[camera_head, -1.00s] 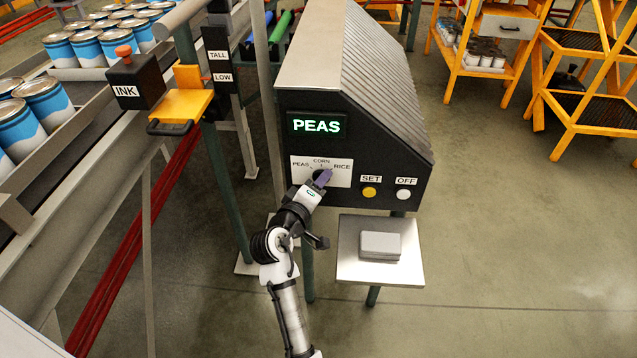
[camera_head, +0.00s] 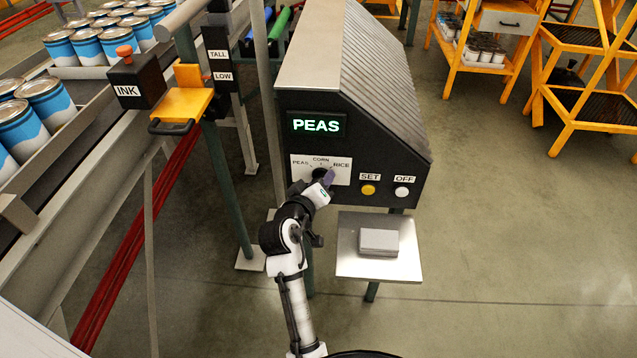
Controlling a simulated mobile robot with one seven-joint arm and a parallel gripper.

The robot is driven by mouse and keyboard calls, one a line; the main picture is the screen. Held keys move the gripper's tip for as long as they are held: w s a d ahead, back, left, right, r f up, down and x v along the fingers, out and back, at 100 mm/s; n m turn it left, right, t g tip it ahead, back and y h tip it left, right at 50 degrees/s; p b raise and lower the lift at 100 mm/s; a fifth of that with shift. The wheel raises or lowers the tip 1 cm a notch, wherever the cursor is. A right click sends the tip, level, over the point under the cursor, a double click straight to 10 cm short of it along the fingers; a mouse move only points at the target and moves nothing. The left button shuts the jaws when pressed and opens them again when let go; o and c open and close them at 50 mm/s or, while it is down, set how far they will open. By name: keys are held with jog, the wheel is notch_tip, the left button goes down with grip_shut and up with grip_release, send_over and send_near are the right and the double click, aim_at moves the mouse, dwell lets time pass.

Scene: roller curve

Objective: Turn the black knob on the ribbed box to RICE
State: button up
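The ribbed box (camera_head: 385,100) stands in the middle, with a dark front panel and a green display (camera_head: 316,124) reading PEAS. A white dial plate (camera_head: 300,168) on the panel is marked PEAS, CORN and RICE. The black knob (camera_head: 319,174) is in the plate's lower middle, mostly hidden by my gripper, so its pointing direction cannot be told. My gripper (camera_head: 328,178) is at the dial, just below the RICE mark, with a purplish finger part showing. Whether its fingers are shut on the knob cannot be made out.
Right of the dial are a yellow SET button (camera_head: 368,190) and a white OFF button (camera_head: 402,192). A metal shelf (camera_head: 350,262) with a grey block (camera_head: 379,242) juts out below. An INK box (camera_head: 137,78) and conveyor with cans lie left.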

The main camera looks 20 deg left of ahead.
jog(key=o, duration=1)
jog(key=shift+c, duration=0.2)
jog(key=b+v, duration=0.2)
jog(key=v, duration=1.1)
jog(key=shift+s, duration=0.4)
jog(key=shift+r, duration=0.15)
